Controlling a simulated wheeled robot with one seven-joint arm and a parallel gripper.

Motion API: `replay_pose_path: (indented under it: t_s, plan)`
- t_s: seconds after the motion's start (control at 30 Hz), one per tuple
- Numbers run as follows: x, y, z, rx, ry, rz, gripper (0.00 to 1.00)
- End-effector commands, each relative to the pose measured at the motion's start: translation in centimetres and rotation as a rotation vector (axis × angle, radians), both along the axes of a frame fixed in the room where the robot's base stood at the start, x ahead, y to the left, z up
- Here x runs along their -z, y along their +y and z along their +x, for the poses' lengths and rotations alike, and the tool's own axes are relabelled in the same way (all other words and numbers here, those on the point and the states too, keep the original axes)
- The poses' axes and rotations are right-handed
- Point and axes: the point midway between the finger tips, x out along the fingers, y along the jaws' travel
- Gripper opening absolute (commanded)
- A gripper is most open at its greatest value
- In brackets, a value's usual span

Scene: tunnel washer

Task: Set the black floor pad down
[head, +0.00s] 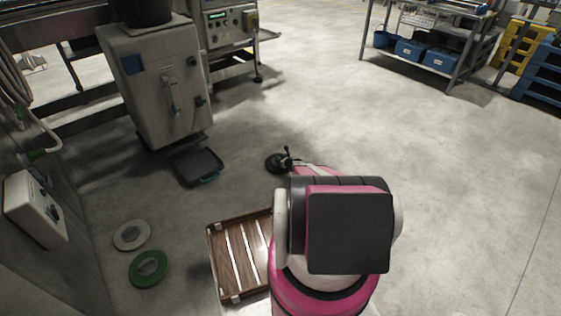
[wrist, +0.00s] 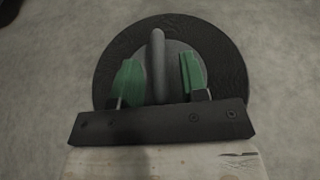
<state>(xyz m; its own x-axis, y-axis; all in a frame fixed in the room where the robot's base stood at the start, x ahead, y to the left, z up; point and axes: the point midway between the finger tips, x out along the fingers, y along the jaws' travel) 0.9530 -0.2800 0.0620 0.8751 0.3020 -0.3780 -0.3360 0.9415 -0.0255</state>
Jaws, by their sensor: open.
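The black floor pad (wrist: 225,50) is a dark disc with a grey centre and a raised grey grip bar (wrist: 157,65). In the wrist view it lies flat against the pale floor. My gripper (wrist: 158,78) is open, with one green fingertip on each side of the bar. A gap shows between each fingertip and the bar. In the head view the pad (head: 273,164) is small on the floor at the picture's middle, and my gripper (head: 287,157) is over it. The pad's near part is hidden behind my gripper in the wrist view.
A wooden slatted crate (head: 212,254) stands left of my arm. A white ring pad (head: 120,240) and a green ring pad (head: 137,279) lie on the floor at the left. A dark tray (head: 197,168) lies by the grey machine cabinet (head: 150,95). Floor to the right is clear.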

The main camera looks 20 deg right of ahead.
Motion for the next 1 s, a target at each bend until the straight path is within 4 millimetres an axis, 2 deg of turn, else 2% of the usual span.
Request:
replay_pose_path:
  t_s: [0.13,0.27,0.7,0.83,0.93,1.0]
  plan:
    - [-0.4,-0.1,-0.4,0.0,0.0,0.0,0.4]
    - [-0.9,-0.5,-1.6,0.002,0.0,0.0,0.4]
    - [-4.1,-2.9,-8.8,0.001,0.0,0.001,0.4]
    - [-4.7,-3.4,-10.1,0.0,0.0,0.0,0.4]
    - [-5.8,-2.8,-10.7,-0.027,-0.004,-0.022,0.4]
    - [-7.5,-1.2,-11.1,-0.08,-0.012,-0.063,0.4]
